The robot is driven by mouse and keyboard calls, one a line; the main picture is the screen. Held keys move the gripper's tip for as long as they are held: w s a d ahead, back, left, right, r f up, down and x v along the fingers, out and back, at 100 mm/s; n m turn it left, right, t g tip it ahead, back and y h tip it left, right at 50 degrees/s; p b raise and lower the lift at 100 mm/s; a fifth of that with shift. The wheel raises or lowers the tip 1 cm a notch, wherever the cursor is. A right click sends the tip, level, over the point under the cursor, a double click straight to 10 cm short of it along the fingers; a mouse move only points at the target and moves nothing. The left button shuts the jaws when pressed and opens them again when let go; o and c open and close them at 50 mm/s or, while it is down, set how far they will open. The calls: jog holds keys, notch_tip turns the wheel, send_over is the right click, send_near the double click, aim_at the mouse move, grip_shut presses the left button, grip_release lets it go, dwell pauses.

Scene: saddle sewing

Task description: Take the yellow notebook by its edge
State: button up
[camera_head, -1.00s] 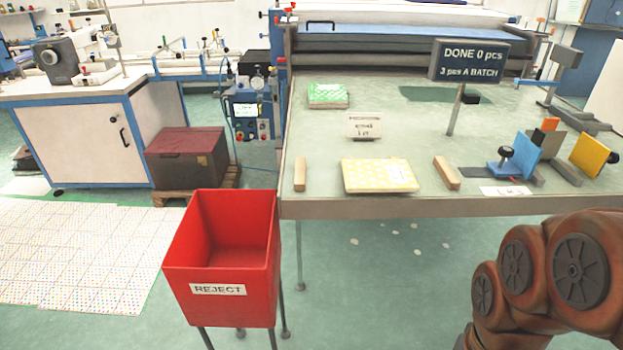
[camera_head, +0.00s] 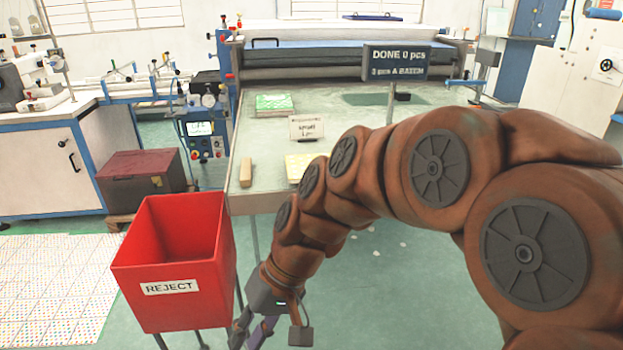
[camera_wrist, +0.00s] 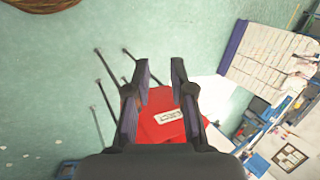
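The yellow notebook (camera_head: 297,167) lies flat on the table near its front edge. In the head view my arm hides most of it, and only its left part shows. My gripper (camera_head: 245,338) hangs low in front of the table, just right of the red bin and well below and in front of the notebook. In the wrist view my gripper (camera_wrist: 160,72) has its two fingers spread apart with nothing between them. The notebook is not visible in the wrist view.
A red REJECT bin (camera_head: 170,287) stands left of my gripper and also shows behind the fingers in the wrist view (camera_wrist: 162,112). A wooden block (camera_head: 246,172) lies left of the notebook. A small sign (camera_head: 306,128) and a green notebook (camera_head: 274,103) are farther back on the table (camera_head: 262,205).

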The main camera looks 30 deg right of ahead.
jog(key=w+d+r+m+t+y+b, duration=0.1)
jog(key=w+d+m+t+y+b, duration=0.2)
jog(key=w, duration=0.6)
jog(key=w+d+r+m+t+y+b, duration=0.1)
jog(key=w+d+m+t+b, duration=0.15)
jog(key=w+d+t, duration=0.5)
jog(key=w+d+f+m+t+h+b, duration=0.1)
jog(key=w+d+m+t+h+b, duration=0.25)
jog(key=d, duration=1.15)
jog(key=w+d+m+t+h+b, duration=0.25)
jog(key=w+d+m+h, duration=0.2)
jog(key=d, duration=0.95)
jog(key=shift+m+t+y, duration=0.45)
jog(key=shift+y, duration=0.05)
jog(key=shift+w+a+p, duration=0.35)
jog(key=shift+w+a, duration=0.05)
jog(key=shift+w, duration=1.4)
jog(key=shift+w+a+p, duration=0.3)
jog(key=shift+w+a, duration=0.15)
jog(key=shift+w, duration=1.4)
jog(key=shift+w+a+p, duration=0.35)
jog(key=shift+w+a, duration=0.05)
jog(key=shift+w, duration=1.4)
jog(key=shift+c, duration=0.3)
grip_shut()
